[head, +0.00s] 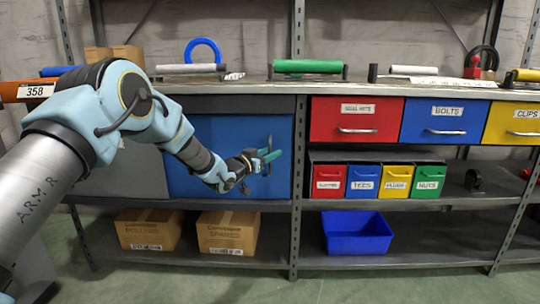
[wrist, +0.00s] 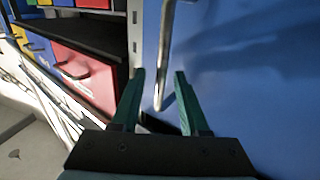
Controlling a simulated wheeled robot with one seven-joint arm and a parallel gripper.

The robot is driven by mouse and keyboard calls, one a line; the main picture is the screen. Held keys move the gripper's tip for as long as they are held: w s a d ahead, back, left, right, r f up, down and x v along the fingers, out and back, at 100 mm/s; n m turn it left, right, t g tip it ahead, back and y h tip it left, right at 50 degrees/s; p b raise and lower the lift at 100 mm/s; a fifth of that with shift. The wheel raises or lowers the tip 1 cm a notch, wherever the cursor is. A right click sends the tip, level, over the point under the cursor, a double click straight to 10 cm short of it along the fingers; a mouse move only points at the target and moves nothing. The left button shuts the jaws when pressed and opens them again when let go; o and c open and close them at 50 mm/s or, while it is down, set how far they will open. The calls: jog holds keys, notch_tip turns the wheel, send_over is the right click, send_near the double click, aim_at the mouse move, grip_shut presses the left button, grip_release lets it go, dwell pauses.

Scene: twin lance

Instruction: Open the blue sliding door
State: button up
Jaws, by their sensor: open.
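The blue sliding door (head: 222,130) is a flat panel in the left bay of the shelf unit, with its right edge near the middle upright. It fills the right side of the wrist view (wrist: 260,70). Its handle is a thin metal bar (head: 270,138), upright near the door's right edge. In the wrist view the bar (wrist: 165,50) runs down between the green fingertips. My gripper (head: 269,158) is at the handle, with its fingers (wrist: 161,75) open on either side of the bar. I cannot tell whether either finger touches it.
The grey upright (head: 297,150) stands just right of the door. Beyond it are a red drawer (head: 355,120), a blue drawer (head: 445,121) and several small labelled bins (head: 380,180). Cardboard boxes (head: 228,232) and a blue tub (head: 357,232) sit on the bottom shelf.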

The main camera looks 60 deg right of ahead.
jog(key=shift+d, duration=0.2)
jog(key=shift+c, duration=0.2)
grip_shut()
dwell(1.2)
